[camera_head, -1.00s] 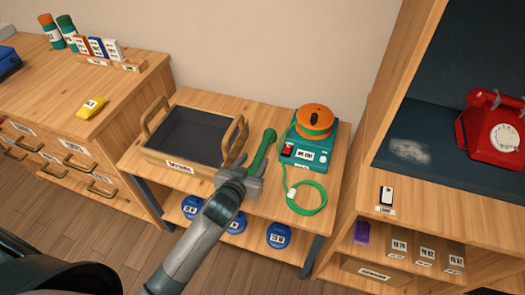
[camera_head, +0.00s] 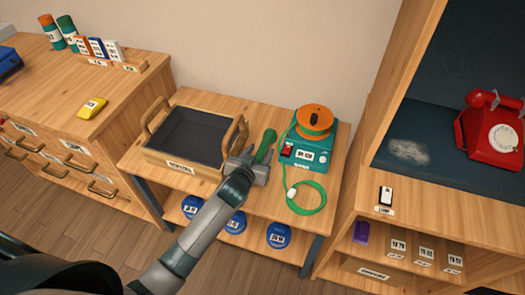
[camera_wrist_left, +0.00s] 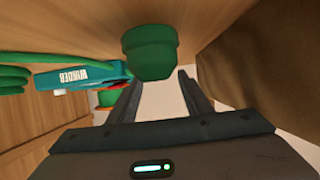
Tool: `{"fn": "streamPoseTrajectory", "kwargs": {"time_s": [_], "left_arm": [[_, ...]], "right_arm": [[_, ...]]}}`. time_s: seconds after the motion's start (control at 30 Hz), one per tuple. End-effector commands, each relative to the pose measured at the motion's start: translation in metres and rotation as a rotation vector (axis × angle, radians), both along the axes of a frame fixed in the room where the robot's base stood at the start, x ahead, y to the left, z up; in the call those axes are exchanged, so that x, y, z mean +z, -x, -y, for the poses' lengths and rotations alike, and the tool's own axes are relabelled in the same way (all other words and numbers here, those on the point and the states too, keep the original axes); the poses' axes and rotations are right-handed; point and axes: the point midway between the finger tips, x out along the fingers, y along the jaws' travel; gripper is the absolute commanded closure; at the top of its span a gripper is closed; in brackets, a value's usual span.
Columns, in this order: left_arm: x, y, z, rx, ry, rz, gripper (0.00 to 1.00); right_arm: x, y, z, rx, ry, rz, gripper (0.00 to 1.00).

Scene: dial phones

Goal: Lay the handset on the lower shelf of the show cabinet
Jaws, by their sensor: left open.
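The green handset (camera_head: 265,147) lies on the low wooden bench between the tray and the winder. Its near end is hidden behind my left gripper (camera_head: 250,165) in the head view. The left gripper is open. In the left wrist view, the handset's rounded end (camera_wrist_left: 150,52) shows just above and between the two fingers (camera_wrist_left: 160,92); I cannot tell whether they touch it. The show cabinet (camera_head: 375,120) stands at the right. Its dark-lined shelf (camera_head: 440,165) carries a red dial phone (camera_head: 490,130) and a pale dusty patch (camera_head: 408,151). My right gripper is not in view.
A wooden tray with raised handles (camera_head: 190,135) stands close left of the gripper. The teal winder (camera_head: 305,153), with an orange spool and coiled green cord (camera_head: 306,198), stands close right. Below the cabinet's dark shelf are a purple box (camera_head: 361,232) and labelled compartments.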

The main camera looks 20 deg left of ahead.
Motion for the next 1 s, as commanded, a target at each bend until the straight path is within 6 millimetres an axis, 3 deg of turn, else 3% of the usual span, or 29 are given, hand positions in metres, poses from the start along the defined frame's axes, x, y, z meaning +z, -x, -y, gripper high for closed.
{"fn": "streamPoseTrajectory", "kwargs": {"time_s": [0.27, 0.77, 0.97, 1.0], "left_arm": [[-0.009, -0.026, 0.001, 0.0, 0.0, 0.0, 0.55], [-0.01, -0.027, 0.001, 0.0, 0.0, 0.0, 0.55], [-0.01, -0.027, 0.001, 0.0, 0.0, 0.0, 0.98], [-0.01, -0.027, 0.001, 0.0, 0.0, 0.0, 1.0]], "right_arm": [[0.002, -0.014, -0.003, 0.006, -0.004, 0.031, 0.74], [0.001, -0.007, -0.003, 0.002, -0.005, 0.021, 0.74], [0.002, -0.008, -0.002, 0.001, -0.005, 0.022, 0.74], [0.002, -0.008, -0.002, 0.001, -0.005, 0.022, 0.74]]}}
